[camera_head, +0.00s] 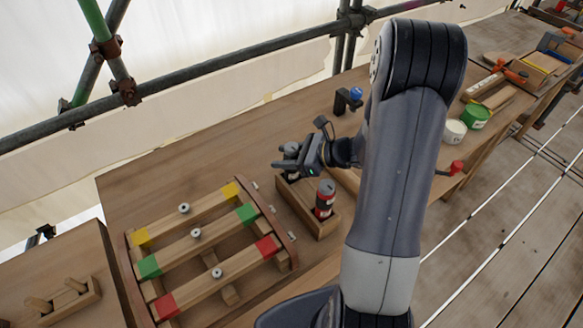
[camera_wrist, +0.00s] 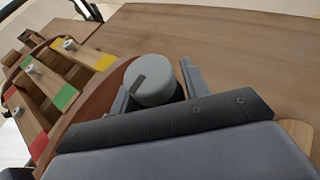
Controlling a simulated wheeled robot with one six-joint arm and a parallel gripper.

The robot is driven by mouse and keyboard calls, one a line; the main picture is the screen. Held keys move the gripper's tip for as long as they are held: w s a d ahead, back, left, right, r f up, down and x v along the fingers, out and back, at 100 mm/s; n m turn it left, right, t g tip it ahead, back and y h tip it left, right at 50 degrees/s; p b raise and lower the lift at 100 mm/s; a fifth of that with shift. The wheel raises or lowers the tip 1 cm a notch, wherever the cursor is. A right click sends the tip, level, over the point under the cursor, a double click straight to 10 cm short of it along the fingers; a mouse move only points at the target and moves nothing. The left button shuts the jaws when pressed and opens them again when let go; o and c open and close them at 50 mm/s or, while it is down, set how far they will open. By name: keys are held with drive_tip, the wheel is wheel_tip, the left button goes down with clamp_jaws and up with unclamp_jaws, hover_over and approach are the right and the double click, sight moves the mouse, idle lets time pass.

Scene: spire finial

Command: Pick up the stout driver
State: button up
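A driver with a round grey cap (camera_wrist: 153,82), slotted on top, stands between my gripper's fingers in the wrist view; its lower body is hidden there. In the head view its dark body (camera_head: 292,175) shows just below my gripper (camera_head: 288,160), at the far end of a wooden holder (camera_head: 311,224). My gripper (camera_wrist: 158,88) has a finger on each side of the cap. A narrow gap shows on the right side, so the fingers look open around it.
A wooden frame with yellow, green and red marked bars (camera_head: 205,238) lies left of the holder. A blue-topped clamp (camera_head: 349,99) stands behind. A white tin (camera_head: 454,132) and a green tin (camera_head: 475,117) stand to the right. Scaffold pipes (camera_head: 230,68) run behind the bench.

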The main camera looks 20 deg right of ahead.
drive_tip(key=c, duration=0.9)
drive_tip(key=shift+r, duration=0.1)
